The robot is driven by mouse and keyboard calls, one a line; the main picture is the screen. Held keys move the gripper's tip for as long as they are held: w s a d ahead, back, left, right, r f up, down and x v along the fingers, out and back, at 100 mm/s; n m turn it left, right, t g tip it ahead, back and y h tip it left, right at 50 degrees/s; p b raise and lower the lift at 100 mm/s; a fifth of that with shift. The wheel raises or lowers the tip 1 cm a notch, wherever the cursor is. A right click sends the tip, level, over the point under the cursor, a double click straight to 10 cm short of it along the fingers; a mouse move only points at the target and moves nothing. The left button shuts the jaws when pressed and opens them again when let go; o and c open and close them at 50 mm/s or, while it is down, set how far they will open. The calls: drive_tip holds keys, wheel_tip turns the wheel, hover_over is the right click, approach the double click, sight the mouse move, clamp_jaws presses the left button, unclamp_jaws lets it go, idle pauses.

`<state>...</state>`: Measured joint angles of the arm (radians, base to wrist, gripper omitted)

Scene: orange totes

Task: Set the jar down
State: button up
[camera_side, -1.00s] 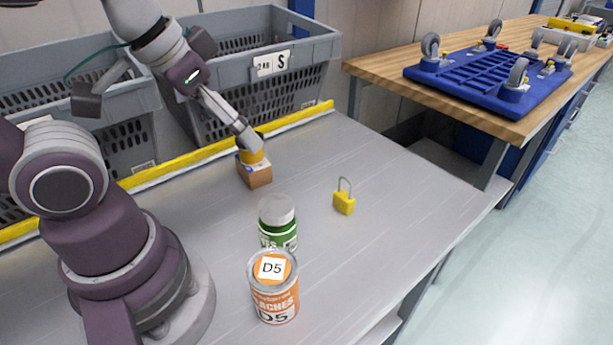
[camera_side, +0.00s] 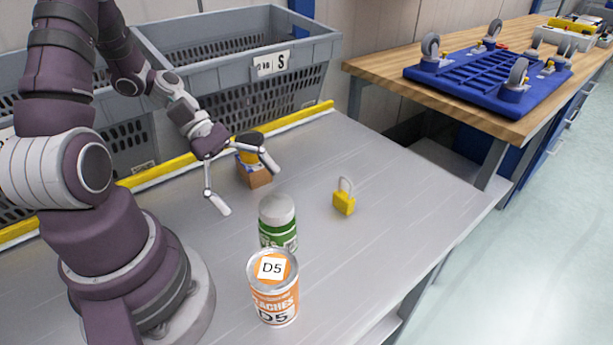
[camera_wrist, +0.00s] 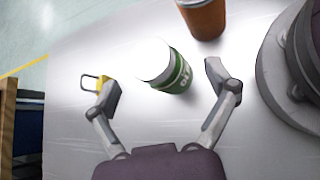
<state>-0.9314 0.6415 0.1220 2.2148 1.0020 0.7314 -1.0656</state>
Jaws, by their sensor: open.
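The jar, green-labelled with a white lid (camera_side: 278,222), stands upright on the grey table, just behind an orange can marked D5 (camera_side: 273,290). In the wrist view the jar (camera_wrist: 180,75) appears beyond my fingertips, between their lines, with the orange can (camera_wrist: 203,17) farther off. My gripper (camera_side: 246,187) is open and empty above the table, left of and behind the jar and apart from it. In the wrist view my two fingers (camera_wrist: 161,88) are spread wide. The can hides part of the jar's base in the side view.
A yellow padlock (camera_side: 344,202) stands right of the jar. A small cardboard box (camera_side: 257,177) with a yellow thing on it sits behind my gripper. Grey crates (camera_side: 285,85) stand beyond the yellow table edge. The table's right side is clear.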

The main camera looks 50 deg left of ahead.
sight(274, 204)
drive_tip(key=n+t, duration=0.1)
drive_tip(key=n+t+h, duration=0.1)
drive_tip(key=n, duration=0.1)
drive_tip(key=n+t+h, duration=0.1)
drive_tip(key=n, duration=0.1)
drive_tip(key=shift+w+a+f, duration=0.1)
drive_tip(key=shift+a+f, duration=0.15)
drive_tip(key=shift+f, duration=0.1)
drive_tip(key=x, duration=0.4)
drive_tip(key=shift+w+d+f, duration=0.1)
drive_tip(key=shift+w+d, duration=0.1)
drive_tip(key=shift+d, duration=0.15)
drive_tip(key=c, duration=1.3)
drive_tip(key=shift+c, duration=0.2)
